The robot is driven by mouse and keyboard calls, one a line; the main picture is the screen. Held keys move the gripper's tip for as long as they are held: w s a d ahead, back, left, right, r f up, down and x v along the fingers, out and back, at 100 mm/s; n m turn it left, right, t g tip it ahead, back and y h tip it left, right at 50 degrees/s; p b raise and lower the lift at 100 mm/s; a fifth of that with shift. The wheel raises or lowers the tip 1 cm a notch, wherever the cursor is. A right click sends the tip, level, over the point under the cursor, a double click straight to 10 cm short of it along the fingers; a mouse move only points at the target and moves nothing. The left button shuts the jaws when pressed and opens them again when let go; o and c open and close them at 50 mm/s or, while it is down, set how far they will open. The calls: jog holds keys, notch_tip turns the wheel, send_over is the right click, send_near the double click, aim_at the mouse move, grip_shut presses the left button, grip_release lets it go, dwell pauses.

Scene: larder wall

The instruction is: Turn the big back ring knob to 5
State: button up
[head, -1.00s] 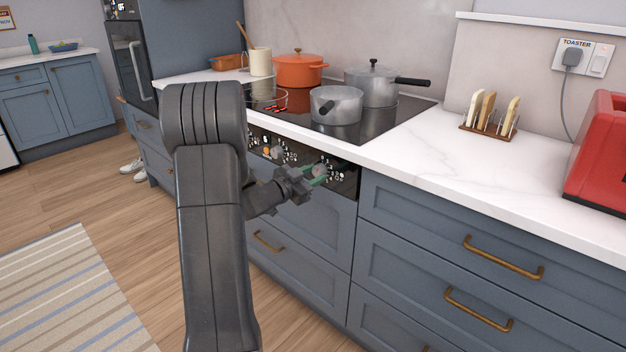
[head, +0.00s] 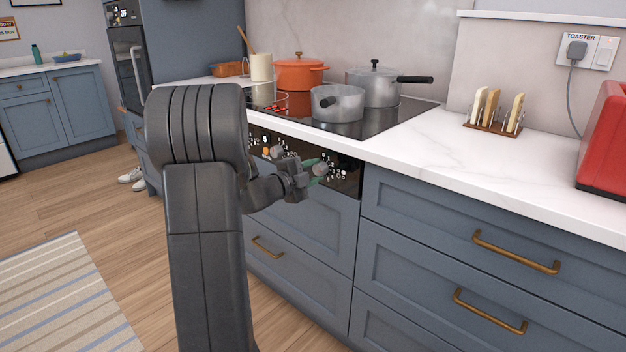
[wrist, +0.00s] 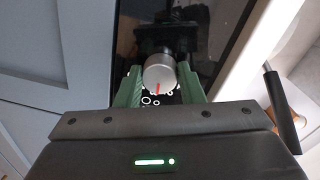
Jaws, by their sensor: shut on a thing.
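A round silver knob (wrist: 159,74) with a red pointer line sits between the green fingers of my gripper (wrist: 160,85) in the wrist view. The fingers are shut on its sides. The red line points toward the bottom of the picture. Small white ring symbols show beside the knob, but the numbers around it cannot be read here. In the head view my gripper (head: 310,172) is at the right part of the black control panel (head: 345,182), where white numbers show. Other knobs (head: 277,152) are farther left on the panel, partly hidden by my arm.
The black hob (head: 385,120) above the panel holds a small saucepan (head: 337,105), a larger pot (head: 374,88) and an orange pot (head: 299,75). Drawers with brass handles (head: 515,252) lie below the counter (head: 470,165). A toast rack (head: 494,126) and red toaster (head: 606,145) stand right.

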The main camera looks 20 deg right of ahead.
jog(key=m+b, duration=0.2)
jog(key=m, duration=0.1)
jog(key=shift+f+m+b, duration=0.15)
jog(key=shift+m+b, duration=0.15)
jog(key=shift+b, duration=0.1)
jog(key=m+b, duration=0.3)
jog(key=m, duration=0.1)
jog(key=shift+s+b, duration=0.1)
jog(key=shift+b, duration=0.3)
jog(key=m+b, duration=0.1)
jog(key=m, duration=0.1)
jog(key=m+b, duration=0.1)
jog(key=m, duration=0.1)
jog(key=shift+s+r+m+t+b, duration=0.1)
jog(key=shift+r+m+t+b, duration=0.1)
jog(key=shift+m+t+b, duration=0.2)
jog(key=o, duration=1)
jog(key=shift+r, duration=0.1)
